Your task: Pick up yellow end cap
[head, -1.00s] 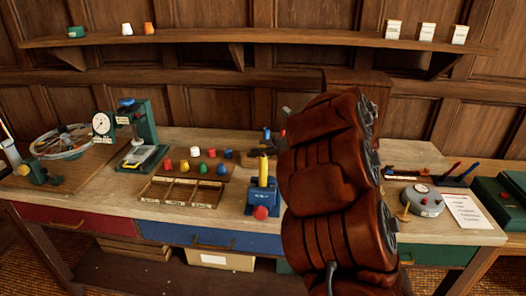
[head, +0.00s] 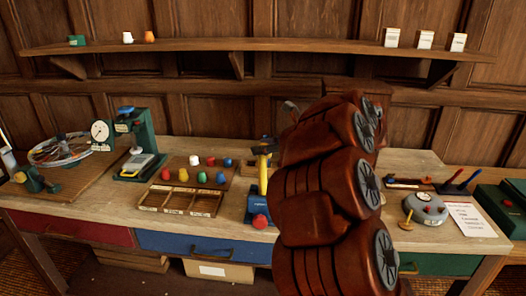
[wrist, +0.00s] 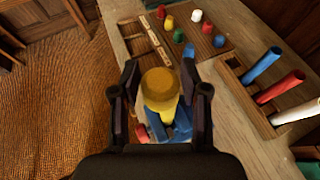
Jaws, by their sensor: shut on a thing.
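The yellow end cap (wrist: 158,84) is a darker yellow, round-topped piece in the middle of the wrist view, between my fingers. Below it shows a brighter yellow tube (wrist: 163,112), which stands upright in a blue vise (wrist: 181,130) with a red knob. The head view also shows the vise (head: 257,208) and the yellow tube (head: 263,178). My gripper (head: 264,149) is at the top of the tube, shut on the cap. The lower faces of the cap and the finger contacts are partly hidden.
A tray of several coloured caps (head: 202,177) lies left of the vise, with an empty compartment box (head: 180,200) in front. A rack of coloured rods (wrist: 285,90) stands to the right in the wrist view. A grey dial device (head: 426,207) sits farther right.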

